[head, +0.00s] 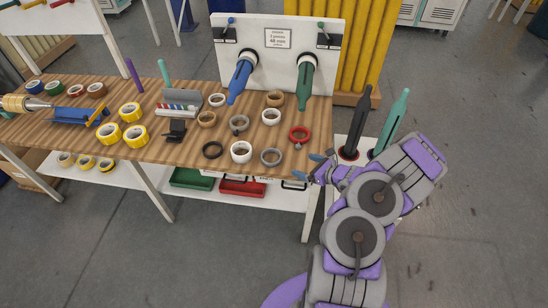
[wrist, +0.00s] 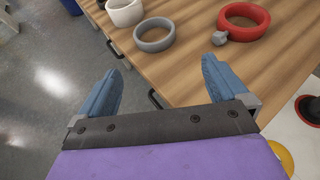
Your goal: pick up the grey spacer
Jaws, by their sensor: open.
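The grey spacer, a plain ring (head: 271,164), lies flat near the front edge of the wooden table. In the wrist view it (wrist: 155,46) is at the upper middle, just beyond the fingertips and between their lines. My gripper (head: 309,166) is at the table's front right, to the right of the spacer and apart from it. In the wrist view my gripper (wrist: 163,62) has its two blue fingers spread wide with nothing between them.
A red ring with a grey knob (wrist: 247,32) lies right of the spacer; a white ring (wrist: 126,18) is left. A similar greyish ring (head: 239,129) lies farther back. Black handles line the table's front edge (wrist: 181,94). Dark and green posts (head: 356,125) stand on the right.

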